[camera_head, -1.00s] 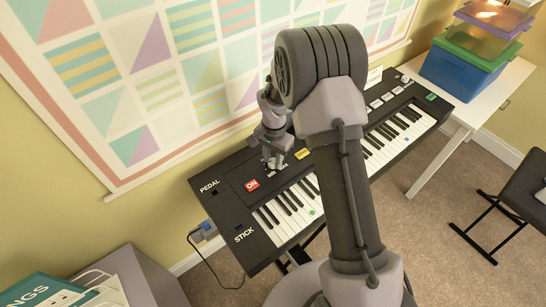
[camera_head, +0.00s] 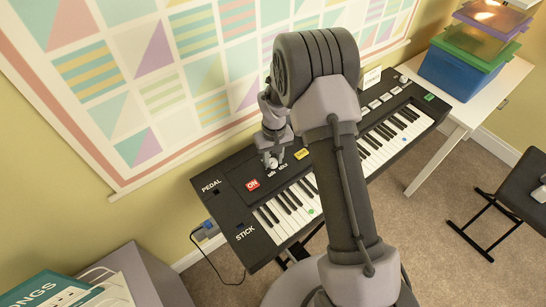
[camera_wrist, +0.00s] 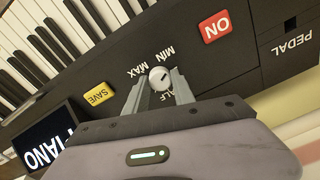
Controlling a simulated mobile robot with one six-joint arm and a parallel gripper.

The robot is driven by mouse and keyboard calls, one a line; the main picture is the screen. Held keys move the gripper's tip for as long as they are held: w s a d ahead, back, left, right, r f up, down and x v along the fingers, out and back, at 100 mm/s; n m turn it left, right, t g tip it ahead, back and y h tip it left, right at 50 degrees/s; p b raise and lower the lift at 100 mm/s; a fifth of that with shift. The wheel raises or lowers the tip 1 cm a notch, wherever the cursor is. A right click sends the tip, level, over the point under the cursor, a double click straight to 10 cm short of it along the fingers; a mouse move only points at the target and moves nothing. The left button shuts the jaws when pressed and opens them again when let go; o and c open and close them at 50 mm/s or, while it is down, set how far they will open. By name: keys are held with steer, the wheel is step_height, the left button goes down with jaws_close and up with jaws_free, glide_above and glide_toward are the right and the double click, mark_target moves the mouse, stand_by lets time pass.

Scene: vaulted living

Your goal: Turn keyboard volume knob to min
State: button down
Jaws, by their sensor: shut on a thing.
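The volume knob (camera_wrist: 159,77) is a small round light-grey knob on the black panel of the keyboard (camera_head: 222,197). MIN and MAX labels are printed beside it in the wrist view. My gripper (camera_wrist: 157,90) is shut on the knob, with one finger on each side of it. In the head view my gripper (camera_head: 271,161) reaches down to the panel near the keyboard's left part, and my arm hides part of the keyboard's middle. The knob's pointer direction is too small to read surely.
A red ON button (camera_wrist: 215,27) and a yellow SAVE button (camera_wrist: 97,95) flank the knob. A PIANO display (camera_wrist: 48,138) is nearby. A white table (camera_head: 463,110) with stacked bins (camera_head: 447,75) stands right. A black bench (camera_head: 530,190) is at far right. A patterned wall hanging (camera_head: 150,95) is behind.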

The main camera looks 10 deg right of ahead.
mark_target(274, 160)
steer(key=shift+n+p, duration=0.3)
steer(key=shift+n, duration=1.5)
steer(key=c, duration=1.1)
jaws_free()
steer(key=shift+o, duration=0.2)
step_height(274, 160, up, 18)
steer(key=p, duration=0.5)
steer(key=shift+d+f, duration=0.15)
steer(key=shift+f, duration=0.1)
steer(key=shift+w, duration=0.1)
